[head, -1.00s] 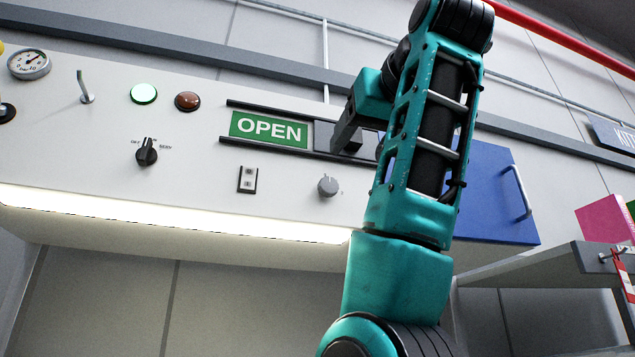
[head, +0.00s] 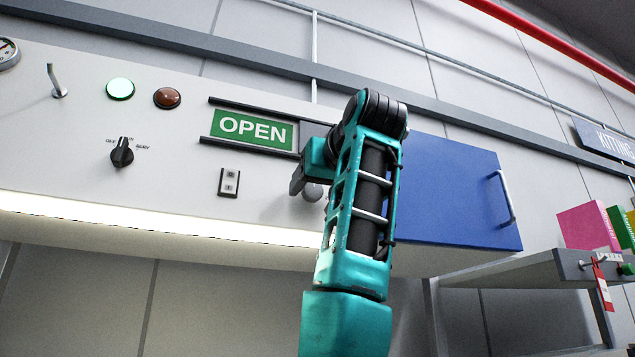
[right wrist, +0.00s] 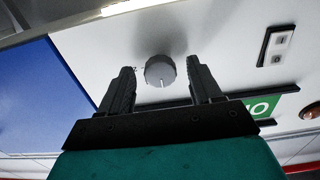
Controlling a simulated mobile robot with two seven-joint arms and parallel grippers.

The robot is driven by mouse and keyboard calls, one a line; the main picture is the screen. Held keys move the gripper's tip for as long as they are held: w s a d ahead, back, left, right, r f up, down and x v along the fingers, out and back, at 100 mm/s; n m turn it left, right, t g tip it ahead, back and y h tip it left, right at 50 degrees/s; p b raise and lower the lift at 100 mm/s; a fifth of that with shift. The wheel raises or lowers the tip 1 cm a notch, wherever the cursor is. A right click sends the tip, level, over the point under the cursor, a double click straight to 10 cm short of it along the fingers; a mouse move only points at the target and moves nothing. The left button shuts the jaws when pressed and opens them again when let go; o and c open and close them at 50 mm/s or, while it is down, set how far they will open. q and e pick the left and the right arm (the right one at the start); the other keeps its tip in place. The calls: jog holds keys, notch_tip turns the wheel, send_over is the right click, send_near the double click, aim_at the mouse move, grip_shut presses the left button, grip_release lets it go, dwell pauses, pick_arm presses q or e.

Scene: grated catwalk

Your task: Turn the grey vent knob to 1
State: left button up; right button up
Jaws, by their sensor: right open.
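The grey vent knob (right wrist: 160,72) is a round dial on the white panel. In the right wrist view a white pointer mark on it points toward the bottom of the picture. A small mark, perhaps a digit, shows beside it, too small to read surely. My right gripper (right wrist: 160,66) is open, with one finger to each side of the knob; I cannot tell whether they touch it. In the head view the knob (head: 313,192) shows partly, behind my right gripper (head: 297,184). My left gripper is not in view.
The panel also carries a black selector knob (head: 122,153), a switch plate (head: 229,182), a green OPEN sign (head: 252,130), a green lamp (head: 120,88) and a red lamp (head: 167,98). A blue cabinet door (head: 455,195) is right of my arm. A shelf (head: 530,268) holds boxes.

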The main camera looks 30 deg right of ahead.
jog(key=shift+c, duration=0.3)
jog(key=c, duration=1)
jog(key=shift+m, duration=0.4)
jog(key=m, duration=0.3)
jog(key=shift+m, duration=0.3)
jog(key=shift+r+m, duration=0.1)
jog(key=shift+m, duration=2.1)
jog(key=o, duration=1.1)
jog(key=shift+c, duration=0.2)
